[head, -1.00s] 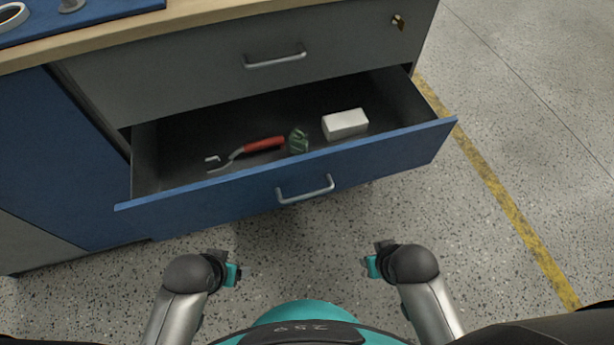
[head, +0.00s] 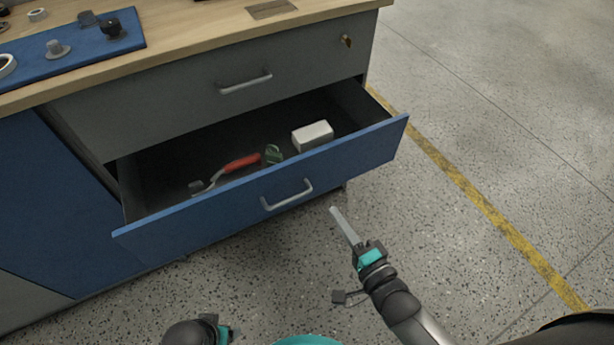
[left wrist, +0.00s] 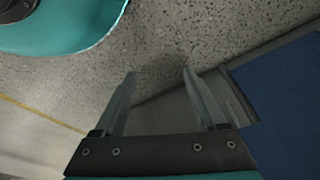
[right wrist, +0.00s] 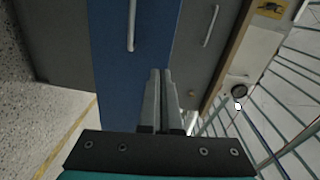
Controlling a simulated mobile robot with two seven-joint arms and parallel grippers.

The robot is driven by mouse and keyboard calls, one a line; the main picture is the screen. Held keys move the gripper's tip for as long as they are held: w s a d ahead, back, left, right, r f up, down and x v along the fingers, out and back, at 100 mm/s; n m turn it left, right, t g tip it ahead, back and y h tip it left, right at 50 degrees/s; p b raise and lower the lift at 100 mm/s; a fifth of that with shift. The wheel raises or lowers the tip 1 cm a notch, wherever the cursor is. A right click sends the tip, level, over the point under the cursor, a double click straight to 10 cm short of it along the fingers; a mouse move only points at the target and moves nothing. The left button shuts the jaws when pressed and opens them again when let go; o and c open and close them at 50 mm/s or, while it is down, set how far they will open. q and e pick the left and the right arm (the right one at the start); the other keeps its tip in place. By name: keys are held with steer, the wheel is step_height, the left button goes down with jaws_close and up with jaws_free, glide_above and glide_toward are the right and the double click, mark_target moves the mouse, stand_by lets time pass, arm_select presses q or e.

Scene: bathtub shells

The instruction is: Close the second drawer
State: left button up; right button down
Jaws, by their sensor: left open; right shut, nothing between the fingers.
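The second drawer, with a blue front (head: 225,207) and a silver bar handle (head: 287,195), stands open below a shut grey drawer (head: 160,98). Inside it lie a red-handled tool (head: 242,162), a small green item (head: 273,154) and a white box (head: 312,136). My right gripper (head: 334,210) is shut and empty, in front of the drawer front, right of and below its handle in the head view. In the right wrist view the shut fingers (right wrist: 163,72) point toward the blue front (right wrist: 128,75). My left gripper (left wrist: 158,75) is open and empty, low over the floor.
The wooden worktop (head: 215,34) carries a blue mat (head: 68,57) with small parts. A blue cabinet panel (head: 50,200) is left of the drawers. Speckled floor (head: 480,110) with a yellow line (head: 465,185) lies clear to the right.

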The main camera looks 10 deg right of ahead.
steer(key=b, duration=0.5)
glide_toward(301, 162)
steer(key=shift+m+t+y, duration=0.3)
steer(key=shift+m, duration=0.1)
steer(key=x, duration=0.5)
steer(key=shift+w+f, duration=0.1)
steer(key=shift+f, duration=0.25)
arm_select(q)
steer(key=w+r+t, duration=0.1)
steer(key=w+r, duration=0.2)
steer(key=r, duration=0.7)
steer(key=shift+w+d+t, duration=0.25)
steer(key=shift+t, duration=0.05)
arm_select(e)
steer(key=shift+x, duration=0.85)
steer(key=shift+r, duration=0.1)
